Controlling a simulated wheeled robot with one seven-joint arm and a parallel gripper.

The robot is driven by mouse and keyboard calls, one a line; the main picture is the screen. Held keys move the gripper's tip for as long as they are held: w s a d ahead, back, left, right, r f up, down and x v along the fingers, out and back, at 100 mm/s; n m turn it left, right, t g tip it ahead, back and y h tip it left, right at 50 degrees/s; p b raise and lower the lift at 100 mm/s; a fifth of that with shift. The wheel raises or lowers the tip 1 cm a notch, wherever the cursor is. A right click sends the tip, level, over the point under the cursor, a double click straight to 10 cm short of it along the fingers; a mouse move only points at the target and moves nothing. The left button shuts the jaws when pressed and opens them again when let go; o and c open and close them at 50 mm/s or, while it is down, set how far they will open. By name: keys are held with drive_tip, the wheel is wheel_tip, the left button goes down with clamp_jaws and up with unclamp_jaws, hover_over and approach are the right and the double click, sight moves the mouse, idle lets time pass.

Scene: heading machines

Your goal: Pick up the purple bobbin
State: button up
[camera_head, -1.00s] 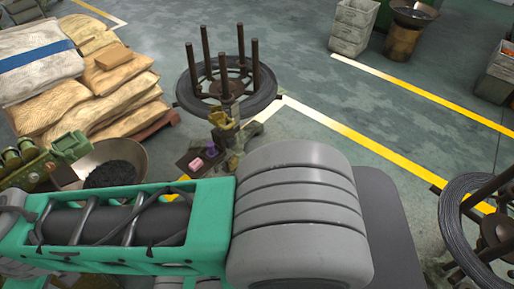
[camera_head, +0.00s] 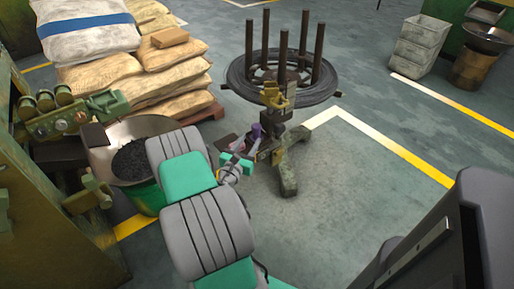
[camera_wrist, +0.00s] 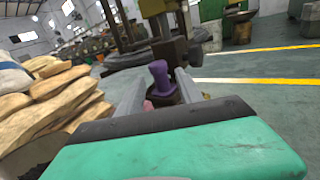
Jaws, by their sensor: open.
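The purple bobbin (camera_head: 256,131) stands upright on a small dark ledge of the machine stand in the head view, just beyond my gripper (camera_head: 243,154). In the wrist view the purple bobbin (camera_wrist: 161,80) shows between the two grey fingers of my gripper (camera_wrist: 160,92). The fingers are apart, one on each side of it in the picture. Whether they reach around it in depth I cannot tell. The bobbin's lower end is partly hidden. A pink block (camera_wrist: 149,105) shows low beside the left finger.
A wire-coil stand with upright posts (camera_head: 318,55) is behind the ledge. The brass-coloured part (camera_head: 273,95) of the machine rises close behind the bobbin. A bowl of dark pieces (camera_head: 133,160) and stacked sacks (camera_head: 105,75) are left. Open floor (camera_head: 370,180) lies right.

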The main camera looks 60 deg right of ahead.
sight(255, 130)
drive_tip(key=shift+n, duration=0.3)
drive_tip(key=d, duration=0.5)
drive_tip(key=w+d, duration=0.1)
drive_tip(key=d, duration=0.1)
drive_tip(key=shift+d+r, duration=0.15)
drive_tip(key=shift+d, duration=0.2)
clamp_jaws()
